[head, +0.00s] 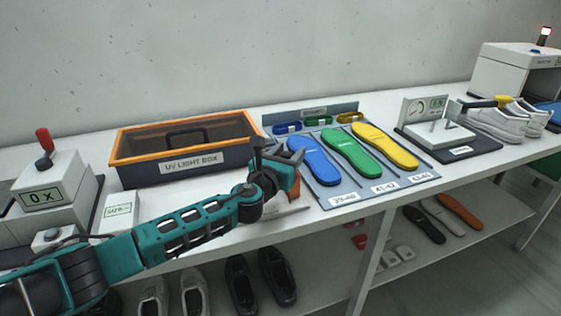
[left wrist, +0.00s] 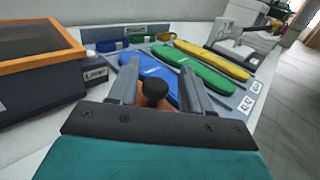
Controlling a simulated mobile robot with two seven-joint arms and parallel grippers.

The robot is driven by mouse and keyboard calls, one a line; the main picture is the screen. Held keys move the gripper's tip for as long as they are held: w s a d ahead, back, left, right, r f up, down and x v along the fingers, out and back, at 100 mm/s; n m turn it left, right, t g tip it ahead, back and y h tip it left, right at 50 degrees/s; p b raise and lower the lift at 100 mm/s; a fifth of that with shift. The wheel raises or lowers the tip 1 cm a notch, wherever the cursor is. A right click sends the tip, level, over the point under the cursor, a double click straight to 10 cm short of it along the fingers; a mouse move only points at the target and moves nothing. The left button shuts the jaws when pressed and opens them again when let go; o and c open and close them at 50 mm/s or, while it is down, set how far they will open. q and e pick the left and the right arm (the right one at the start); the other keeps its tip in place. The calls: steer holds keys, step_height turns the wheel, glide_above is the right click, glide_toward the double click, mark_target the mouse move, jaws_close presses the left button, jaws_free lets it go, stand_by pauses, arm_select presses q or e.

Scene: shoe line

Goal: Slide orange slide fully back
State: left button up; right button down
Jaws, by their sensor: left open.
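The orange slide (head: 294,186) is mostly hidden behind my left gripper (head: 282,168) in the head view, at the front of the table, just left of the insole board. In the left wrist view a black round knob (left wrist: 154,90) stands up between the two fingers of my left gripper (left wrist: 160,78), with some orange of the slide (left wrist: 143,103) showing below it. The fingers are open, one on each side of the knob. I cannot tell whether either finger touches it. My right gripper is in neither view.
The orange-rimmed UV light box (head: 187,168) stands behind my left arm. The grey-blue board (head: 329,200) with blue, green and yellow insoles lies to the right. A box with a red-knobbed lever (head: 45,160) is at the left. A gauge stand (head: 470,149) is farther right.

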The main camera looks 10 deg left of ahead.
arm_select(q)
steer(key=s+a+p, duration=0.1)
steer(key=s+a, duration=0.1)
steer(key=s, duration=1)
steer(key=shift+s+a, duration=0.2)
steer(key=shift+s, duration=0.05)
steer(key=s+a+f+m+g+y, duration=0.1)
steer(key=s+f+m+g, duration=0.4)
steer(key=s+m, duration=0.6)
steer(key=s+a+f+m+g+y, duration=0.15)
steer(key=s+f+m+g, duration=0.25)
steer(key=s+m, duration=0.75)
steer(key=s+a+f+m+g+y, duration=0.15)
steer(key=s+f+m+g, duration=0.35)
steer(key=s+m, duration=0.6)
steer(key=w+d+f+m+t+h, duration=0.2)
steer(key=w+f+m+t, duration=0.1)
steer(key=w+f+t, duration=0.4)
steer(key=w+f, duration=0.1)
steer(key=w, duration=0.2)
steer(key=shift+d+f+h, duration=0.25)
steer(key=shift+d+h, duration=0.05)
steer(key=shift+d, duration=0.1)
